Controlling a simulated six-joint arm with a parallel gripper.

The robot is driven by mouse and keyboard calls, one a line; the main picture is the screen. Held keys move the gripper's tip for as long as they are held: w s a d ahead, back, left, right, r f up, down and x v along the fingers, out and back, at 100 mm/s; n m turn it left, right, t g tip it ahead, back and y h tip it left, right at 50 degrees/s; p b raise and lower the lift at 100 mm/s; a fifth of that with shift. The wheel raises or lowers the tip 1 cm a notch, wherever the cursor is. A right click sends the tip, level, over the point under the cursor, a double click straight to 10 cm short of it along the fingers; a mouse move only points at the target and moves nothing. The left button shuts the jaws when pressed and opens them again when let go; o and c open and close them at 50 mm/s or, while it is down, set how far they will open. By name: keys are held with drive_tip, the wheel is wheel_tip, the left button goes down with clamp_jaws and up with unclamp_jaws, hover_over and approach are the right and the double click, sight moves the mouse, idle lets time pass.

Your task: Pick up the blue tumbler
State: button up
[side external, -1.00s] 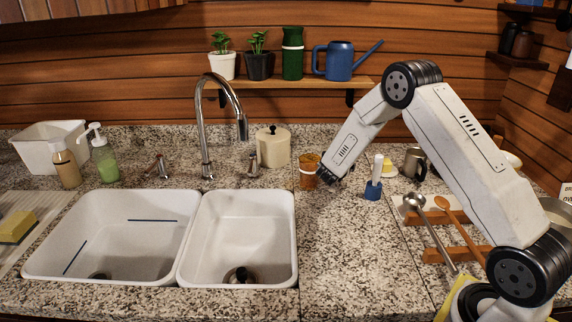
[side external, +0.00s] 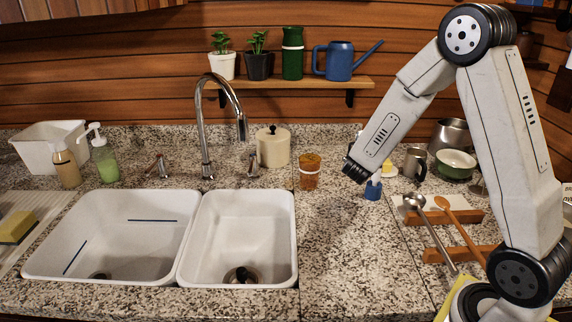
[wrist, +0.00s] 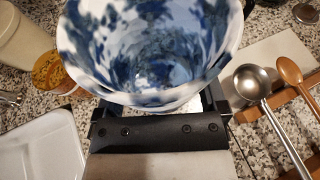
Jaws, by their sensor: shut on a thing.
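The blue tumbler (wrist: 150,50), white with blue blotches, fills the upper middle of the wrist view. I look into its open mouth, and it hides most of the fingers. My gripper (wrist: 155,103) is shut on it. In the side view my gripper (side external: 354,170) points down and left above the counter, right of the amber cup.
An amber cup (side external: 310,171) stands left of my gripper, by the white double sink (side external: 238,205). A ladle (side external: 415,202) and wooden spoon (side external: 443,204) lie at right. The counter in front is clear.

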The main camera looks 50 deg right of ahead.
drive_tip(key=shift+s+a+r, duration=0.15)
drive_tip(key=shift+s+r, duration=0.05)
drive_tip(key=shift+s, duration=0.2)
drive_tip(key=o, duration=1)
drive_tip(key=shift+c, duration=0.2)
drive_tip(key=c, duration=1)
drive_tip(key=shift+o, duration=0.2)
drive_tip(key=shift+w+a, duration=0.1)
